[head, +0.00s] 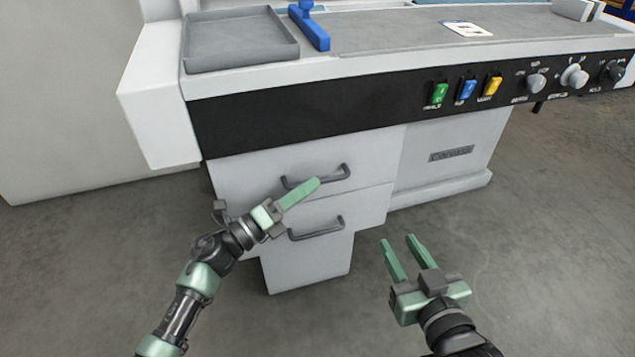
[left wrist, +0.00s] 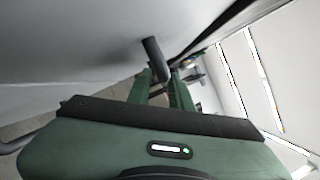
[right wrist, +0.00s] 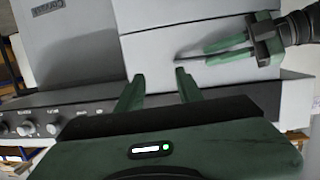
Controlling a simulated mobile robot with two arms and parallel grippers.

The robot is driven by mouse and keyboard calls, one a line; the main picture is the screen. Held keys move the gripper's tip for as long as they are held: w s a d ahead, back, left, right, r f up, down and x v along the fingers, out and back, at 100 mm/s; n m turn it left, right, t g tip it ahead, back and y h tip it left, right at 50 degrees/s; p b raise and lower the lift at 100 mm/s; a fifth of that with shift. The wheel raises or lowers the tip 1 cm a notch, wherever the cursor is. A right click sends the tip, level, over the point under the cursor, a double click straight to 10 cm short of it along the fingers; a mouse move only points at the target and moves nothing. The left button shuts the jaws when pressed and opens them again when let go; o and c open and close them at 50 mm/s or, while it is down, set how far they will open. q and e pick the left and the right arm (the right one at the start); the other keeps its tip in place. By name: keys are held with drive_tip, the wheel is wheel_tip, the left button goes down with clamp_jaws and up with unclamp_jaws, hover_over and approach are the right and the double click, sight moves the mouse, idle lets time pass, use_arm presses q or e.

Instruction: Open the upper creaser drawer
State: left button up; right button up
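The upper creaser drawer (head: 370,170) is a light grey front under the black control strip, with a dark bar handle (head: 332,177). It looks shut. My left gripper (head: 316,183) is at this handle, its fingers overlapping in the head view and covering part of the bar. In the left wrist view the dark handle (left wrist: 155,58) shows by the fingertips; I cannot tell whether it lies between them. The left fingers (right wrist: 215,53) show apart in the right wrist view. My right gripper (head: 397,241) is open and empty, to the right of the drawers.
A lower drawer (head: 310,265) with its own handle (head: 318,230) sits below. Above are green, blue and yellow switches (head: 467,89) and knobs (head: 574,76). A grey tray (head: 240,62) and a blue tool (head: 311,30) are on top. The floor in front is clear.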

use_arm(q)
drive_tip(key=shift+x, duration=1.4)
clamp_jaws()
drive_tip(key=shift+f, duration=0.15)
